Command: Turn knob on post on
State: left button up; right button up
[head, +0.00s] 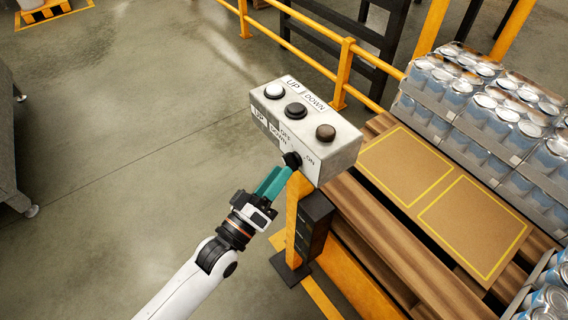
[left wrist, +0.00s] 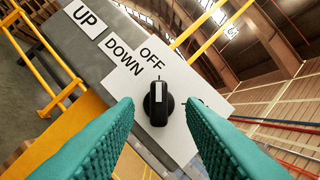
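A grey control box (head: 330,150) sits on a yellow post (head: 293,215), with buttons on top and UP, DOWN, OFF and ON labels on its front. The black knob (head: 292,160) is on the front face, near the right end. In the left wrist view the knob (left wrist: 158,103) stands between and beyond the teal fingers, its white mark pointing up toward the OFF label (left wrist: 152,58). My left gripper (head: 280,178) is open, its fingertips close to the knob; contact cannot be told. The ON label is mostly hidden by a finger in the wrist view. My right gripper is not in view.
A wooden pallet with cardboard (head: 440,200) and stacked cans (head: 490,95) stands right of the post. A yellow railing (head: 345,70) runs behind the box. A dark box (head: 314,225) is fixed on the post.

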aim_at(292, 161)
pick_arm(q)
jog(key=x, duration=0.2)
jog(key=shift+w+d, duration=0.2)
jog(key=shift+w, duration=0.15)
jog(key=shift+c, duration=0.6)
jog(key=c, duration=0.5)
